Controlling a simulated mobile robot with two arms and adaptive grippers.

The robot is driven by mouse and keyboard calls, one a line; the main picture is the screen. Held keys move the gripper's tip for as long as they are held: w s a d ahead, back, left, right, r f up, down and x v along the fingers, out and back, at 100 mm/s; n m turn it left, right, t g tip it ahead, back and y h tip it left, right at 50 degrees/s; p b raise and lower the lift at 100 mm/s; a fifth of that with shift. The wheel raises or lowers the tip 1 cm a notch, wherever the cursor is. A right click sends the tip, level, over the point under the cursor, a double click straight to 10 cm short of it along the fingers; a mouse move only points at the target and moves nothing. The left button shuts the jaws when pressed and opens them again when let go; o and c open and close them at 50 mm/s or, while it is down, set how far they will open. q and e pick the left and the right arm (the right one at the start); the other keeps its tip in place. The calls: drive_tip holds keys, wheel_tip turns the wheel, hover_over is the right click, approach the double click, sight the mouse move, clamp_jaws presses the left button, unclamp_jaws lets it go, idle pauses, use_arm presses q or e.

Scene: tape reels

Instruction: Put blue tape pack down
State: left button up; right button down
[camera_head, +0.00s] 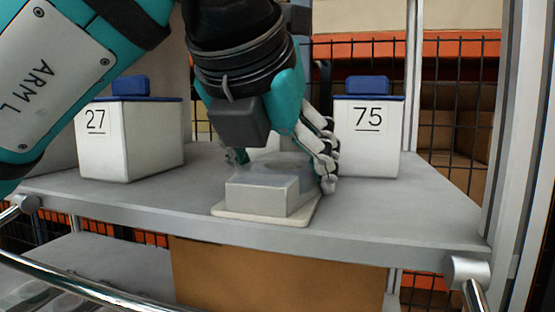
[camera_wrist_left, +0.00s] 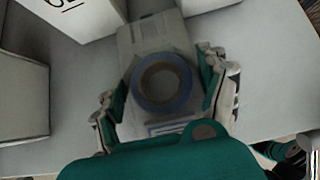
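My left gripper (camera_head: 283,165) points down over a pale grey block (camera_head: 260,193) on a thin cream plate (camera_head: 268,219) on the shelf. Its fingers are spread to either side, one left and one right of the space above the block. In the left wrist view a blue-rimmed tape roll (camera_wrist_left: 162,82) lies between the fingers of the left gripper (camera_wrist_left: 164,95). A pale, flat rectangular surface lies under and around the roll, with a label at its lower edge. Whether the finger pads touch the pack is unclear. My right gripper is not in view.
A white bin marked 27 (camera_head: 130,140) with a blue lid stands left on the grey shelf (camera_head: 400,215). A white bin marked 75 (camera_head: 367,140) stands close on the gripper's right. Black wire mesh is behind; the shelf's front right is clear.

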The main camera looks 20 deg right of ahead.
use_arm(q)
drive_tip(key=o, duration=0.4)
drive_tip(key=shift+o, duration=0.3)
drive_tip(key=shift+w, duration=0.1)
drive_tip(key=shift+r, duration=0.15)
drive_tip(key=shift+s+a+r, duration=0.1)
drive_tip(key=shift+s, duration=0.1)
drive_tip(key=b+v, duration=0.3)
drive_tip(key=v, duration=0.8)
drive_tip(key=shift+s+r+b, duration=0.15)
drive_tip(key=shift+r+b, duration=0.15)
drive_tip(key=shift+b, duration=0.1)
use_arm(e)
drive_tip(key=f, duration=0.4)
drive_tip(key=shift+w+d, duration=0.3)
use_arm(q)
drive_tip(key=shift+a, duration=0.1)
